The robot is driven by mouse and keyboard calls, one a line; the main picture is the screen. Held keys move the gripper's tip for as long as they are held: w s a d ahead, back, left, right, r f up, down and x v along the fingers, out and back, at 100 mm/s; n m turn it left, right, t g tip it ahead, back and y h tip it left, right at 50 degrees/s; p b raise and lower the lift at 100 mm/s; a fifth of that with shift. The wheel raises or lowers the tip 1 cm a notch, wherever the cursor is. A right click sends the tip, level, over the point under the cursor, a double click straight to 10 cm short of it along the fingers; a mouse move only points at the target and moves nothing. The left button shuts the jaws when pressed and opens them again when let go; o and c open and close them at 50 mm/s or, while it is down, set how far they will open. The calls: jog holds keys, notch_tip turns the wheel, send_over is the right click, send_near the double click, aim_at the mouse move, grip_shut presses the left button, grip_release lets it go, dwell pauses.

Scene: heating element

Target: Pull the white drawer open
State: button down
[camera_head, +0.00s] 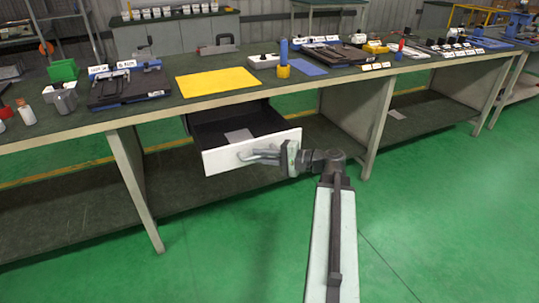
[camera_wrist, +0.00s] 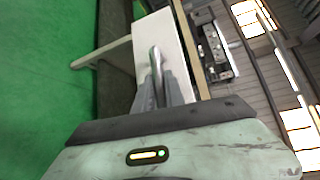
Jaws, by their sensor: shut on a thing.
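The white drawer (camera_head: 225,156) is under the green-topped workbench and stands part way out, with its dark inside showing and a light flat piece lying in it. Its white front also shows in the wrist view (camera_wrist: 170,42). My gripper (camera_head: 258,155) is at the drawer front, shut on the drawer's handle. In the wrist view the curved metal handle (camera_wrist: 155,62) lies between the fingers of my gripper (camera_wrist: 160,85). The far end of the handle is partly hidden by the fingers.
The workbench top (camera_head: 165,103) is above the drawer, with a yellow sheet (camera_head: 217,82), a blue cylinder (camera_head: 284,53) and trays on it. Bench legs (camera_head: 137,190) stand left and right of the drawer. The green floor (camera_head: 230,245) in front is clear.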

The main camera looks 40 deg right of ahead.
jog(key=c, duration=1.4)
grip_release()
jog(key=shift+a, duration=0.15)
jog(key=shift+d, duration=0.2)
jog(key=shift+s, duration=0.1)
jog(key=p+v, duration=0.1)
jog(key=v, duration=0.6)
jog(key=shift+s+d, duration=0.2)
jog(key=shift+s, duration=0.1)
